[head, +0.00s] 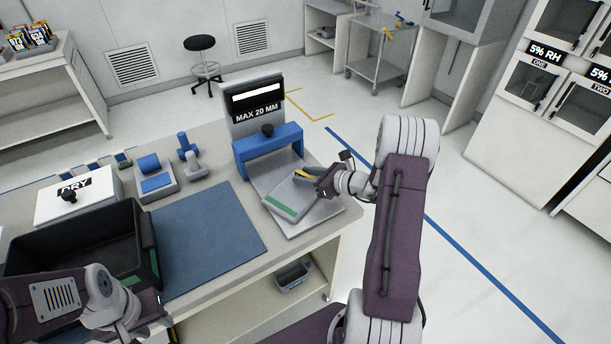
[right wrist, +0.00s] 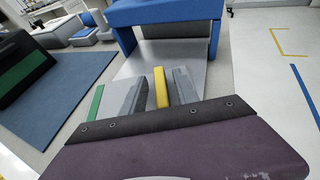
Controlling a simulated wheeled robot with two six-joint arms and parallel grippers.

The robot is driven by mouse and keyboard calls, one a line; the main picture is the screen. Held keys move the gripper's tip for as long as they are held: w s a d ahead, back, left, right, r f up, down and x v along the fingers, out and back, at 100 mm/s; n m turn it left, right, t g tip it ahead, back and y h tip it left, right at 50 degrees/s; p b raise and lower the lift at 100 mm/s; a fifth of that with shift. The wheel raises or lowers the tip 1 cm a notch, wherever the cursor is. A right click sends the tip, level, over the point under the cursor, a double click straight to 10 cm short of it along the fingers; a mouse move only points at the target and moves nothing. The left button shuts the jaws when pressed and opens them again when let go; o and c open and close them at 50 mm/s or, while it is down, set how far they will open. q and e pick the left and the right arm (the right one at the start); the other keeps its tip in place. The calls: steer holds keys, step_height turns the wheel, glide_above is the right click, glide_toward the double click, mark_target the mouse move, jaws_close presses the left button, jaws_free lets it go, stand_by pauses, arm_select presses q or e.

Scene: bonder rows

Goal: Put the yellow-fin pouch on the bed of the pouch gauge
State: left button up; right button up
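The pouch gauge (head: 257,100) stands at the table's right end, with a blue bridge over a bare metal bed (head: 325,214); the bed also shows in the right wrist view (right wrist: 140,68). A silver pouch (head: 293,190) with a green edge strip and a yellow fin (head: 303,174) appears to lie flat on the bed, in front of the bridge. My right gripper (head: 312,177) is at the fin. In the right wrist view its fingers (right wrist: 160,92) stand either side of the yellow fin (right wrist: 161,88), with slight gaps. My left gripper (head: 158,308) is low at the left; its fingertips are unclear.
A black bin (head: 150,245) with something green inside stands left of a blue mat (head: 205,238). A white box marked DRY (head: 75,203) and small blue-and-grey fixtures (head: 155,180) are behind. The mat is clear. A small bin (head: 293,274) sits on the lower shelf.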

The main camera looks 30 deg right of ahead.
steer(key=v, duration=1.2)
steer(key=shift+d, duration=0.1)
steer(key=s+a+f+n+g, duration=0.1)
steer(key=a+n+g, duration=0.1)
steer(key=a, duration=0.1)
steer(key=s+a+n+g+y, duration=0.1)
steer(key=a+n+g, duration=0.1)
steer(key=a, duration=0.2)
steer(key=s+a+f+n+g+y, duration=0.1)
steer(key=s+a+n, duration=0.1)
steer(key=a+n, duration=0.1)
steer(key=shift+a+f+g, duration=0.4)
steer(key=shift+a, duration=0.25)
steer(key=s+a+f+n+g+h, duration=0.1)
steer(key=s+a+n+g+h, duration=0.1)
steer(key=n, duration=0.9)
steer(key=s+a+f+n+g+h, duration=0.1)
steer(key=s+a+n+g+h, duration=0.2)
steer(key=n, duration=0.9)
steer(key=s+h, duration=0.2)
steer(key=s, duration=0.2)
steer(key=shift+s+a+f+h, duration=0.3)
steer(key=shift+s+a+h, duration=0.05)
steer(key=shift+h, duration=0.05)
step_height(320, 180, up, 3)
steer(key=p, duration=0.2)
steer(key=shift+f+p, duration=0.25)
steer(key=shift+p, duration=0.05)
